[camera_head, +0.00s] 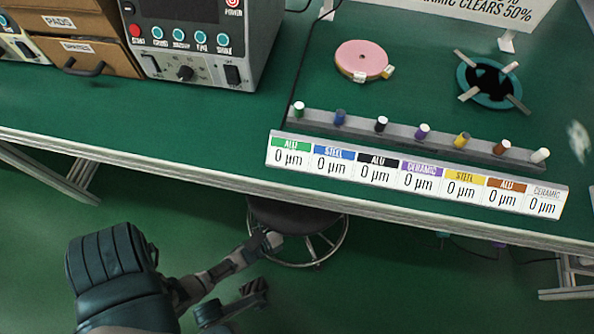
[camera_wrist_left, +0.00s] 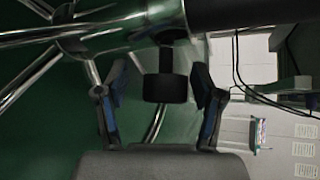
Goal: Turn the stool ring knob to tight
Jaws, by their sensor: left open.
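A stool with a dark round seat (camera_head: 292,218) stands partly under the green bench. Its chrome foot ring (camera_head: 341,244) shows below the seat. In the left wrist view a black ring knob (camera_wrist_left: 165,89) sticks out on a short dark stem beside the chrome tubing (camera_wrist_left: 92,32). My left gripper (camera_head: 262,264) is at the near side of the stool. It is open, with one finger on each side of the knob and a visible gap at both sides. The knob cannot be made out in the head view. My right gripper is not in view.
The bench's front edge (camera_head: 215,178) overhangs the stool. On the bench stand a row of coloured pegs on a grey rail (camera_head: 440,142), label cards, a pink disc (camera_head: 362,59), a black and teal round fixture (camera_head: 487,82) and a control box (camera_head: 205,50). Floor left of the stool is clear.

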